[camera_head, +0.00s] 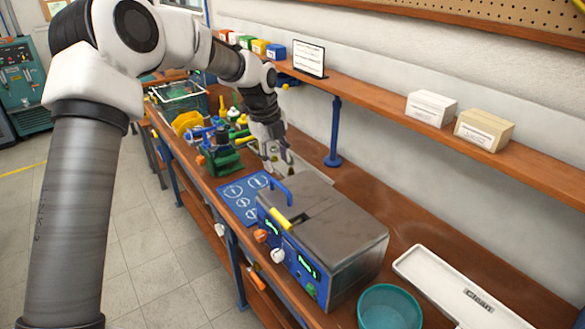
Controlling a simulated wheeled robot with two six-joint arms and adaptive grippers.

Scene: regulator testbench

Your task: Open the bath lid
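The bath (345,285) is a box with a blue front, green displays and knobs, on the bench at lower centre. Its grey lid (335,225) lies flat across the top and looks shut. A blue arched handle (283,188) stands at the far left end of the bath, and a yellow strip (280,218) lies along the front top edge. My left gripper (275,160) points down beyond the bath's far end, behind the blue handle and apart from it. Its fingers are small and partly blurred into the background, so their opening is unclear. My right gripper is out of view.
A blue mat (237,203) with white circles lies left of the bath. A green and blue device (218,155) stands farther back. A teal bowl (390,307) and a white tray (455,290) are at right. A wooden shelf (385,112) with boxes runs above the bench.

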